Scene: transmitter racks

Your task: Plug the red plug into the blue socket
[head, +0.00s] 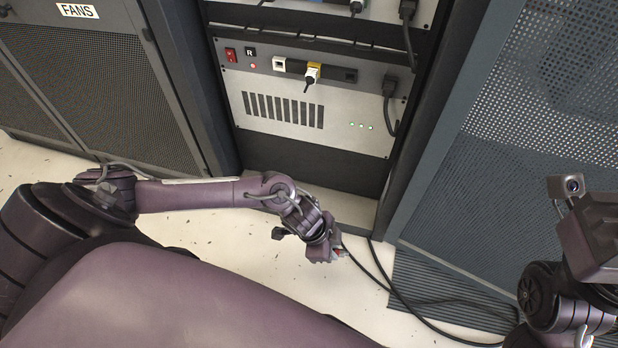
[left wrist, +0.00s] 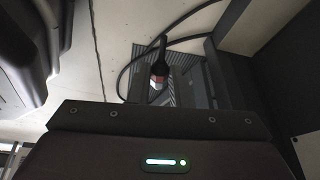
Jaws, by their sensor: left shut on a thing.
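My left gripper (head: 331,254) is low in front of the rack, over the floor. It is shut on the red plug (head: 339,253), of which only a small red part shows in the head view. In the left wrist view the plug (left wrist: 157,75) sits between the fingers, showing red and white with a black cable end. I cannot make out a blue socket; the rack panel shows a white socket (head: 279,64) and a dark socket (head: 350,75). My right gripper (head: 598,235) is at the right edge, its fingertips not clear.
A yellow-and-white plug (head: 313,72) sits in the rack panel (head: 300,135), with a black plug (head: 389,86) to its right. A red switch (head: 231,55) is at the left. A mesh door (head: 500,150) stands on the right. Black cables (head: 405,300) lie on the floor.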

